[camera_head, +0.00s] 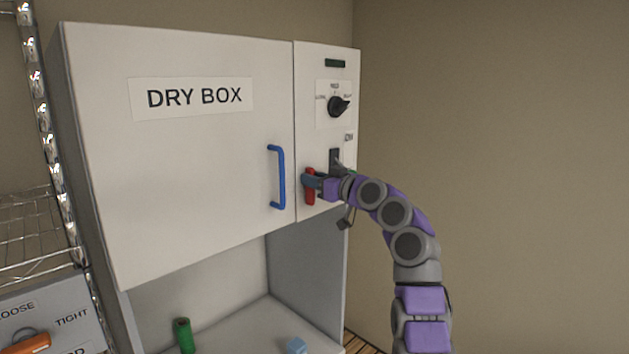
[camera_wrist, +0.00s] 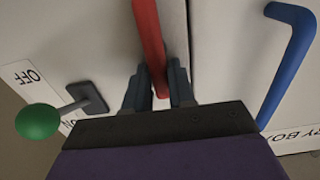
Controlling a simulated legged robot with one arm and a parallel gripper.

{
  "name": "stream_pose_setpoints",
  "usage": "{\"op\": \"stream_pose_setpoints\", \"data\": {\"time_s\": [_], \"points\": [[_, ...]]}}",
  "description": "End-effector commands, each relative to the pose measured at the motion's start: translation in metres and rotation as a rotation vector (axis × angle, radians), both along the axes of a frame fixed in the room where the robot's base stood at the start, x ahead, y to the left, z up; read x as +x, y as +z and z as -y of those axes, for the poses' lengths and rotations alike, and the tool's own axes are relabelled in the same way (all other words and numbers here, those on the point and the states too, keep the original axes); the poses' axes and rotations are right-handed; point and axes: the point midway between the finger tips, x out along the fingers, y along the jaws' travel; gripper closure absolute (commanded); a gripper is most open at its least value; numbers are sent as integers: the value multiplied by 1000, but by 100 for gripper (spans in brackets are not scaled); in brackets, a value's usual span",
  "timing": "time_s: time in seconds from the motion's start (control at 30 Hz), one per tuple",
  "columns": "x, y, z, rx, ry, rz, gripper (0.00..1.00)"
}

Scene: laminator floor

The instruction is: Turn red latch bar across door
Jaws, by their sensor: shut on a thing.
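The red latch bar (camera_head: 311,193) stands roughly upright on the control panel, just right of the door's edge. It also shows in the wrist view (camera_wrist: 149,35), running between the two fingers. My gripper (camera_head: 308,182) is shut on the red latch bar, with one finger on each side; the wrist view also shows my gripper (camera_wrist: 160,88). The white DRY BOX door (camera_head: 190,190) looks closed, and the bar does not cross its seam. The blue door handle (camera_head: 282,178) is left of my gripper; it is at the right in the wrist view (camera_wrist: 288,65).
A black knob (camera_head: 338,105) is higher on the panel. A green-balled lever (camera_wrist: 38,121) is close beside my gripper in the wrist view. Below the door, an open bay holds a green cylinder (camera_head: 184,335) and a light blue block (camera_head: 297,345). A wire rack stands left.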

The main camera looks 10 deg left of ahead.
Motion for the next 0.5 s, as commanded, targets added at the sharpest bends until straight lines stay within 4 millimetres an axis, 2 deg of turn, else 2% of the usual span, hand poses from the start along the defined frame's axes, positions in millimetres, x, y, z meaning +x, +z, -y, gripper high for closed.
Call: {"op": "stream_pose_setpoints", "data": {"time_s": [0.03,0.17,0.5], "points": [[0,0,0,0,-1,0,89],[0,0,0,0,-1,0,100],[1,0,1,20,-1,-26,100]]}}
